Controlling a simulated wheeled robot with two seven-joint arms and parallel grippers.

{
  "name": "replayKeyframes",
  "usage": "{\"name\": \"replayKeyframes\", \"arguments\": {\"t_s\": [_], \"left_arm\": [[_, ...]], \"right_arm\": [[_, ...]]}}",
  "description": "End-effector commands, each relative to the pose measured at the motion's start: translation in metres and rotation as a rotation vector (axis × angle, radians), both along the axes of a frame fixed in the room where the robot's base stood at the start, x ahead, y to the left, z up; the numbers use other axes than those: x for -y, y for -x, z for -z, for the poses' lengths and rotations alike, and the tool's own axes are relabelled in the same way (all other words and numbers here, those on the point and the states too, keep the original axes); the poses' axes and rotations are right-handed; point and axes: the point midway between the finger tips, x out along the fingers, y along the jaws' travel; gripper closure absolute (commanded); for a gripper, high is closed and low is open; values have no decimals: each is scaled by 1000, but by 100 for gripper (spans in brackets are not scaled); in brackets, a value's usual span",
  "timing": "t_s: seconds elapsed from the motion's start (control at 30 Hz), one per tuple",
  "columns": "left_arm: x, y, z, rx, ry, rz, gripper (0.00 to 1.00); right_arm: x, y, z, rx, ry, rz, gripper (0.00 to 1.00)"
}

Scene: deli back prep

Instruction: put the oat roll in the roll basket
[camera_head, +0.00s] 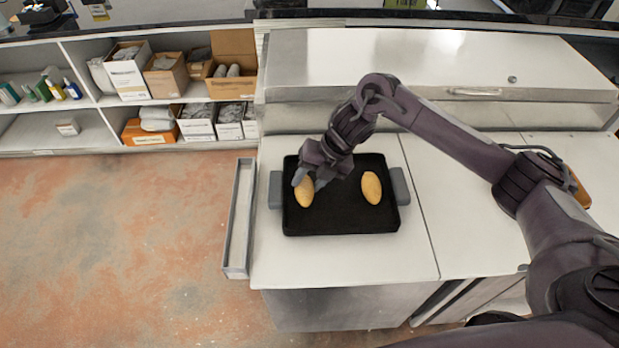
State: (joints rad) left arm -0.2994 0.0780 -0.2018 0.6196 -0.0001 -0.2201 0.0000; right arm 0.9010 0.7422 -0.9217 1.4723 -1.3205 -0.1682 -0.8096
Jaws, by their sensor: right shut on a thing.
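Two tan oval rolls show at a black rectangular tray with grey handles (340,222) on the white counter. The left-hand roll (304,194) is at my right gripper (308,182), which is shut on it from above. I cannot tell whether this roll touches the tray floor or is slightly raised. The other roll (371,187) lies in the right half of the tray, apart from the gripper. The two look alike, and I cannot tell from their looks which is the oat roll. No separate roll basket is clearly visible. My left gripper is out of view.
A narrow metal ledge (239,222) runs along the counter's left edge. A closed steel lid unit (430,65) stands behind the tray. The white counter right of the tray (465,235) is mostly clear. Shelves with boxes (125,75) stand at the back left.

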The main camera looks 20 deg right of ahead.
Motion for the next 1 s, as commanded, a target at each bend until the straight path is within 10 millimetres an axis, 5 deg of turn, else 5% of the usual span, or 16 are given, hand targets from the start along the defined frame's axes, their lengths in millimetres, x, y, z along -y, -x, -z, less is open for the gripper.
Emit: {"name": "replayKeyframes", "arguments": {"t_s": [0.2,0.5,0.83,1.0], "left_arm": [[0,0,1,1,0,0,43],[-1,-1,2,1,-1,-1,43],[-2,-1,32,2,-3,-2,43],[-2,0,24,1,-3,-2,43]], "right_arm": [[1,0,1,-1,1,1,40],[3,1,4,-3,4,1,40],[26,6,-41,4,3,2,40],[33,8,-63,2,3,1,40]]}}
